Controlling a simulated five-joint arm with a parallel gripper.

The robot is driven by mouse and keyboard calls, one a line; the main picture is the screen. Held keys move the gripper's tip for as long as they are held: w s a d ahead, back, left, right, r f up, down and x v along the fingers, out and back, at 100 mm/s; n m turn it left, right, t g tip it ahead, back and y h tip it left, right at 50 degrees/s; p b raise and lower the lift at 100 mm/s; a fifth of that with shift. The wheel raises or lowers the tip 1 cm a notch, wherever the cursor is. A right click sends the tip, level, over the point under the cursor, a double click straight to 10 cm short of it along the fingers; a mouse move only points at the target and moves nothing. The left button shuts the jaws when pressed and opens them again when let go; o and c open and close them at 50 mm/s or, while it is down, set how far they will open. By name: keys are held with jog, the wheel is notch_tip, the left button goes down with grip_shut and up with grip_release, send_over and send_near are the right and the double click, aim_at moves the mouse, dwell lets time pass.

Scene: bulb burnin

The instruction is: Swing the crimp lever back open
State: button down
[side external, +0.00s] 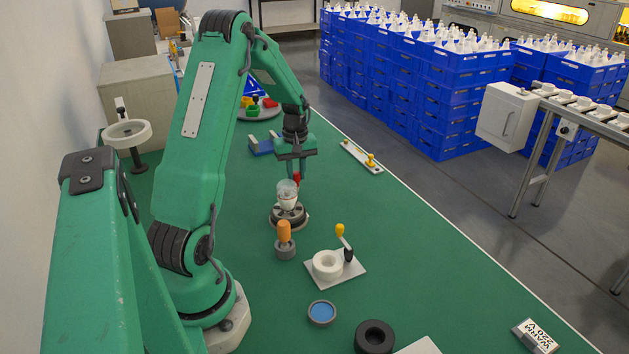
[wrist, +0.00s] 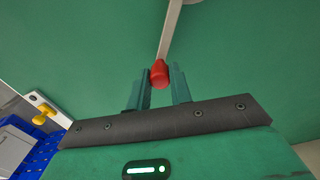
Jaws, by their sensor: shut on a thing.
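The crimp lever shows in the wrist view as a pale grey arm (wrist: 170,32) with a red knob (wrist: 159,75) at its end. My gripper (wrist: 158,82) has its two fingers on either side of the red knob and is shut on it. In the side external view my gripper (side external: 296,174) points down just behind the crimp fixture (side external: 289,217), and only a little of the red knob (side external: 297,177) shows there. A clear bulb with a white lower part (side external: 287,195) stands upright in the fixture. The lever's pivot is hidden.
An orange-handled tool (side external: 284,236) stands in a grey holder in front of the fixture. A white plate with a ring and yellow-knobbed lever (side external: 335,266) is at its right. A blue-topped dish (side external: 322,312) and black ring (side external: 374,337) lie nearer. The green bench at right is mostly clear.

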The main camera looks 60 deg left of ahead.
jog(key=s+n, duration=0.1)
jog(key=s+a+n, duration=0.1)
jog(key=s+n, duration=0.1)
jog(key=s+a+n, duration=0.1)
jog(key=s+n, duration=0.1)
jog(key=shift+s+r, duration=0.1)
jog(key=shift+s, duration=0.15)
jog(key=shift+s+n, duration=1.4)
jog(key=shift+n, duration=0.1)
jog(key=c, duration=1.3)
grip_release()
jog(key=shift+o, duration=0.2)
jog(key=shift+r, duration=0.1)
notch_tip(320, 180, up, 8)
jog(key=shift+f, duration=0.2)
